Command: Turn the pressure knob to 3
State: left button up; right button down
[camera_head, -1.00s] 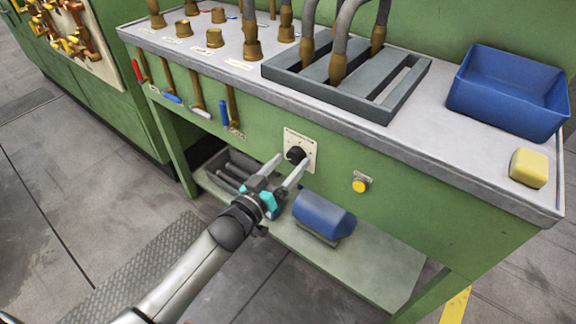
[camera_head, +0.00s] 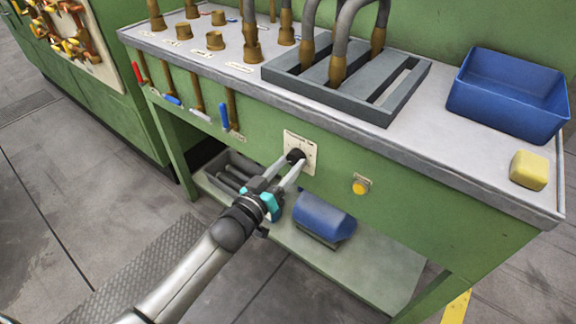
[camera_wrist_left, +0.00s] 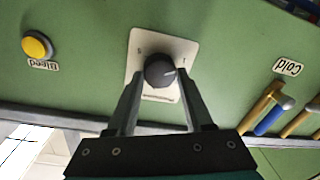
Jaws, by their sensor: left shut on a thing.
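The pressure knob (camera_head: 295,156) is a dark round knob on a pale square plate (camera_head: 309,149) on the green front panel. My left gripper (camera_head: 293,162) is shut on the knob, with a finger on either side. In the left wrist view the knob (camera_wrist_left: 160,71) sits between the fingertips (camera_wrist_left: 160,80), with a light pointer mark toward its upper right. The plate (camera_wrist_left: 136,62) carries small marks that are too small to read surely. My right gripper is not in view.
A yellow button (camera_head: 360,186) lies right of the knob, also in the left wrist view (camera_wrist_left: 36,45). Coloured-handle valves (camera_head: 226,113) hang to the left. A blue bin (camera_head: 510,95) and yellow block (camera_head: 529,170) stand on top.

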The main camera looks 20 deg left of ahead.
pick_arm(q)
grip_shut()
jog(key=shift+m, duration=0.3)
